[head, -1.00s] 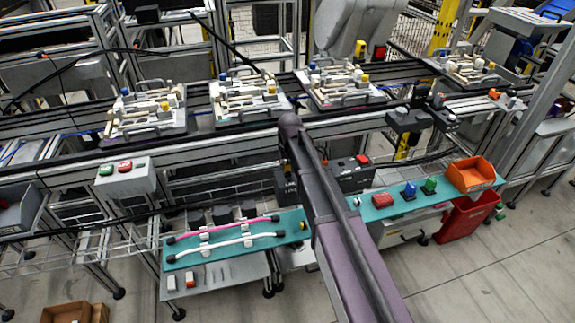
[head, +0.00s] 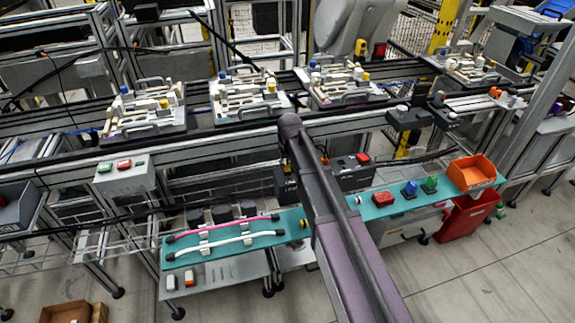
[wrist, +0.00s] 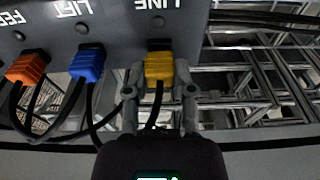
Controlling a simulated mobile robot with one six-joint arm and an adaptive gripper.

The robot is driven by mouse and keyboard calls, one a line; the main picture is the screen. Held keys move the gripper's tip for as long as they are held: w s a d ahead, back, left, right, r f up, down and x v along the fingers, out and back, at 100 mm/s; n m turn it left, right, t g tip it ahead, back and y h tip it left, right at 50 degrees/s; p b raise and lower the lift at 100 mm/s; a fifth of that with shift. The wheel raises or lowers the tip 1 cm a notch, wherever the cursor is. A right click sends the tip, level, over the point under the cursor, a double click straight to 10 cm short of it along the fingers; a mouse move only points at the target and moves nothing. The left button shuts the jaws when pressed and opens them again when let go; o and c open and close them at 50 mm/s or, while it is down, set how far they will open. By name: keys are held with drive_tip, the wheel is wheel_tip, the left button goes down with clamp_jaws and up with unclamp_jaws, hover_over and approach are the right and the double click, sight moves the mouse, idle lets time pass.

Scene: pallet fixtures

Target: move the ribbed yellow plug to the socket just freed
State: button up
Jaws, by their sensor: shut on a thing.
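In the wrist view my gripper (wrist: 160,82) is shut on the ribbed yellow plug (wrist: 158,66), one finger on each side. A black cable hangs from the plug down in front of my gripper. The plug is at the lower edge of a dark panel (wrist: 120,28), in line with the label LINE. A dark socket rim shows at its upper end; I cannot tell how deep it sits. A blue plug (wrist: 87,65) is under LIFT and an orange plug (wrist: 27,68) under FEED. No empty socket shows. In the head view my arm hides the plug and gripper.
Black cables hang close to the left of my gripper. Metal framing (wrist: 265,85) lies right of the plug. In the head view, a dark box with a red button (head: 352,172) stands beside my arm, and teal shelves (head: 237,262) lie on both sides.

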drive_tip(key=shift+f+b, duration=0.35)
drive_tip(key=shift+f, duration=0.05)
idle(0.4)
drive_tip(key=shift+c, duration=0.3)
drive_tip(key=o, duration=1)
drive_tip(key=shift+r, duration=0.15)
wheel_tip(320, 180, up, 9)
drive_tip(key=p, duration=0.9)
drive_tip(key=s+d+f+b, duration=0.2)
drive_tip(key=s+d, duration=0.2)
drive_tip(key=d, duration=0.7)
drive_tip(key=s+d+f+b, duration=0.2)
drive_tip(key=s+d, duration=0.3)
drive_tip(key=d, duration=0.6)
drive_tip(key=shift+s+f, duration=0.15)
drive_tip(key=shift+d, duration=0.1)
